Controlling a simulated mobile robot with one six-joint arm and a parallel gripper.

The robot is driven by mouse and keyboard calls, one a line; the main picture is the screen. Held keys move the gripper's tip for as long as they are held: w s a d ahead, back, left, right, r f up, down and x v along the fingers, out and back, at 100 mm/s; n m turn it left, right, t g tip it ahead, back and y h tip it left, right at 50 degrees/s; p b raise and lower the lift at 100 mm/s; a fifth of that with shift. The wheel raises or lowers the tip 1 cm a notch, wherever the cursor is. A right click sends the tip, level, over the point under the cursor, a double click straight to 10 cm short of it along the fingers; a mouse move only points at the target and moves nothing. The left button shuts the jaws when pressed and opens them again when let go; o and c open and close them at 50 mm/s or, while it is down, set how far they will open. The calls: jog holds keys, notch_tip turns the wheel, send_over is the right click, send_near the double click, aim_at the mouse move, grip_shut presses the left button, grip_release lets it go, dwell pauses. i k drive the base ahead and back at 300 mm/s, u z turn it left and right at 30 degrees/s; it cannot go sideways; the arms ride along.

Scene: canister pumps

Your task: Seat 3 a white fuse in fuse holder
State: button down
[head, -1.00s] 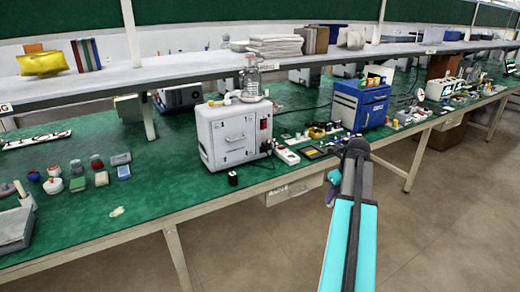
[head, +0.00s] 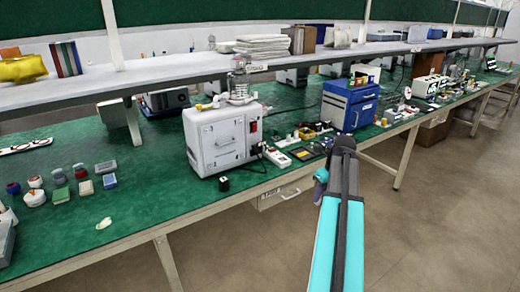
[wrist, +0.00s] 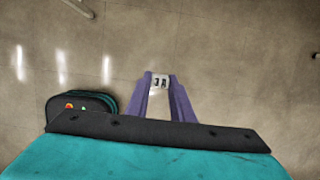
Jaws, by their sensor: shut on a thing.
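My gripper's purple fingers (wrist: 160,92) show in the wrist view, closed on a small white piece with dark marks (wrist: 160,81), which looks like the white fuse. The bare floor lies behind it. In the head view my gripper (head: 320,182) is partly seen at the end of my arm, off the front edge of the bench; the piece in it is hidden there. I cannot pick out the fuse holder for certain among the small parts on the bench.
A grey-white pump box (head: 220,140) with a red switch stands on the green bench (head: 140,210). A blue cabinet (head: 349,105) is to its right, with small parts and a white strip (head: 277,157) between. A black cylinder (head: 224,184) stands near the edge. The right floor is clear.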

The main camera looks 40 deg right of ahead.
aim_at(260, 147)
jog(key=i, duration=0.85)
jog(key=u, duration=0.05)
